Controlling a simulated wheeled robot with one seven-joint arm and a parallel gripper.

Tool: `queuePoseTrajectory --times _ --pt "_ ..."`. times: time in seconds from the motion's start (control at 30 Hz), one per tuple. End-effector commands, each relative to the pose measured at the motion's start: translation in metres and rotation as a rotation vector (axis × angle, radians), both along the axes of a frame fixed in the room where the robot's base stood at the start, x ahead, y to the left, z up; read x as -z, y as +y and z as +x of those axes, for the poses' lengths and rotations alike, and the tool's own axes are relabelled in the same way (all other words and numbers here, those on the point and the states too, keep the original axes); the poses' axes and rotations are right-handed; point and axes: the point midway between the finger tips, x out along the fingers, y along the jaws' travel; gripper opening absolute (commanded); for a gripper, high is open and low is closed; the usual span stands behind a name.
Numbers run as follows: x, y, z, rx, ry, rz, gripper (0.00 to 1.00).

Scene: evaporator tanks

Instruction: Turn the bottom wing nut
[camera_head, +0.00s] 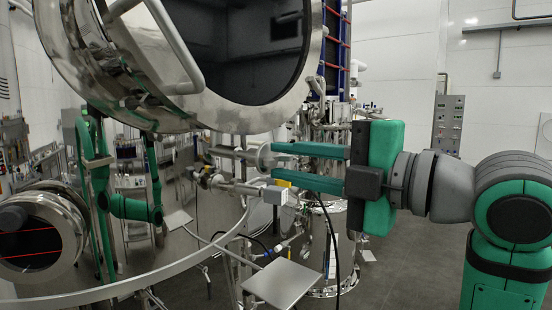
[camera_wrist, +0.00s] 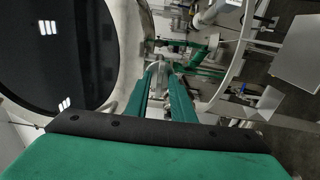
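My gripper (camera_head: 273,162) is at the middle of the head view, pointing left, with its two green fingers apart, one above the other. A shiny rounded metal fitting (camera_head: 262,154) on a horizontal rod sits right at the fingertips below the tank; it may be the bottom wing nut, but its wings are not clear. In the wrist view, my gripper (camera_wrist: 159,73) has the same pale metal piece (camera_wrist: 157,66) at or between its tips. Contact cannot be made out. No second wing nut can be told apart.
A large polished tank with a dark round window (camera_head: 245,45) hangs just above. A second rod with a boxy end (camera_head: 275,195) lies just below my fingers. A curved metal rim (camera_head: 190,262) and a flat grey plate (camera_head: 284,284) are lower down.

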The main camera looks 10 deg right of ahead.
Motion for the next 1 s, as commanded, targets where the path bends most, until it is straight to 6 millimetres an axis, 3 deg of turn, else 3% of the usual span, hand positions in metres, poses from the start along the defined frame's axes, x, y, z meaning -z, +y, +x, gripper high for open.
queuePoseTrajectory --times 0.23,0.33,1.0 --pt "0.0000 -0.0004 0.0002 0.001 0.000 0.000 0.22" --pt "0.0000 -0.0006 0.0001 0.001 0.000 0.000 0.00" --pt "0.0004 -0.0007 -0.0001 0.001 -0.123 -0.159 0.00"
